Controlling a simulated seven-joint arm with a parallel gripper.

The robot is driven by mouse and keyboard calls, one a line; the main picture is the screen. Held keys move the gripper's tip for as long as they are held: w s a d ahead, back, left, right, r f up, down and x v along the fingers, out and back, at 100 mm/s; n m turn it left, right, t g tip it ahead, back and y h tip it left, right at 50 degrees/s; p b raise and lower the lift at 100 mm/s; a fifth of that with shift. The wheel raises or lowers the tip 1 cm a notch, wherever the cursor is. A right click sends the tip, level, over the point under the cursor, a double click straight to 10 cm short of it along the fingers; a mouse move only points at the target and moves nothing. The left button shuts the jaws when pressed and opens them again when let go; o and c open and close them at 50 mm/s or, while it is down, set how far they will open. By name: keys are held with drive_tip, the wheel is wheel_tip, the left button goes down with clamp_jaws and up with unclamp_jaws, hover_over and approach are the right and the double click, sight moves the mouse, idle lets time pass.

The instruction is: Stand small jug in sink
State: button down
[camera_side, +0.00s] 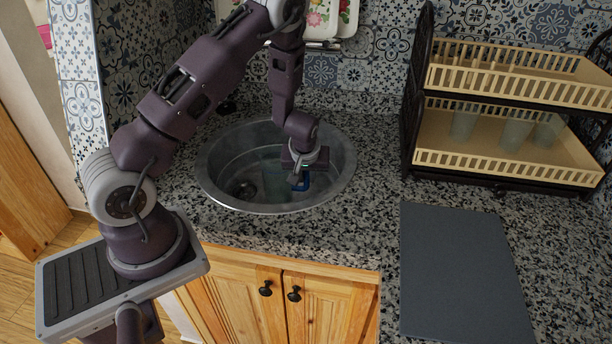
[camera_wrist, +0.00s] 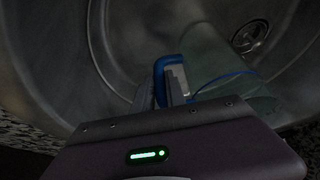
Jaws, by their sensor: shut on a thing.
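The small jug (camera_wrist: 238,92) looks clear and greenish, with a blue handle and a blue line at its rim in the wrist view.
The drain (camera_wrist: 250,36) lies in the sink floor, left of the jug in the side view. A two-tier dish rack (camera_side: 500,165) with several glasses stands to the right. A dark grey board (camera_side: 460,270) lies on the speckled counter (camera_side: 375,190). Trays lean against the tiled wall.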

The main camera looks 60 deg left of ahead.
drive_tip(key=c, duration=1.4)
unclamp_jaws()
drive_tip(key=shift+o, duration=0.2)
